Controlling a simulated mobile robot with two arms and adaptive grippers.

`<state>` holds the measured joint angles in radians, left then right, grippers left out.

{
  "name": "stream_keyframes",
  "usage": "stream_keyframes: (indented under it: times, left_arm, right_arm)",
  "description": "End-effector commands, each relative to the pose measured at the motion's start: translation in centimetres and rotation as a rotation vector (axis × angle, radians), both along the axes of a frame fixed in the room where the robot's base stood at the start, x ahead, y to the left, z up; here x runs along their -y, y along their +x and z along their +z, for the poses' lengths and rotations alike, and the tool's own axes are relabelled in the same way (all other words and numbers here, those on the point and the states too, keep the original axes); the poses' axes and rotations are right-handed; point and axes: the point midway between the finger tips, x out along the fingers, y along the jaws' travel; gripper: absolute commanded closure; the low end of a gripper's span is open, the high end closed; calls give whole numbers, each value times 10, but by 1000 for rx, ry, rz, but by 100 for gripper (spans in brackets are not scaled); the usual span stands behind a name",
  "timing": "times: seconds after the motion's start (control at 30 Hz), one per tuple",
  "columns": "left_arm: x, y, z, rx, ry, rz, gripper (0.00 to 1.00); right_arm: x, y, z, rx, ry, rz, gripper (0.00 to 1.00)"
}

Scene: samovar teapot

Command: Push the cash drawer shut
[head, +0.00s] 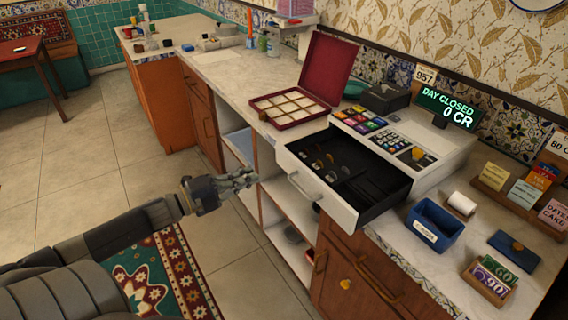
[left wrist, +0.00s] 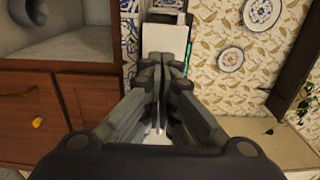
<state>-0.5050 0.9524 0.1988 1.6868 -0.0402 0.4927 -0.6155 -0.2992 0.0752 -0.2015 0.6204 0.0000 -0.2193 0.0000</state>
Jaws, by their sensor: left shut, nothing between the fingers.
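The cash drawer (head: 342,180) is pulled out from the white cash register (head: 425,142) on the counter. It has a white front with a handle (head: 303,187) and a black tray inside with several small items at its left. My left gripper (head: 252,177) is shut and empty, to the left of the drawer front and apart from it in the head view. In the left wrist view my closed fingers (left wrist: 160,72) point towards a pale box-like shape, which they partly hide. My right gripper is not in view.
An open red box (head: 290,107) stands on the counter left of the register. A blue bin (head: 436,224) and card stands (head: 488,281) are at the right. Open shelves and wooden doors lie below the counter.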

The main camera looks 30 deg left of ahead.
Motion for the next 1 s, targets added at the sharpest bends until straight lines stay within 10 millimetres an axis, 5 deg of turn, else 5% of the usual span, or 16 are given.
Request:
stream_keyframes:
  times: [1.0]
  left_arm:
    - [46,111,1,2,1,1,100]
  right_arm:
    - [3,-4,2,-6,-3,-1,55]
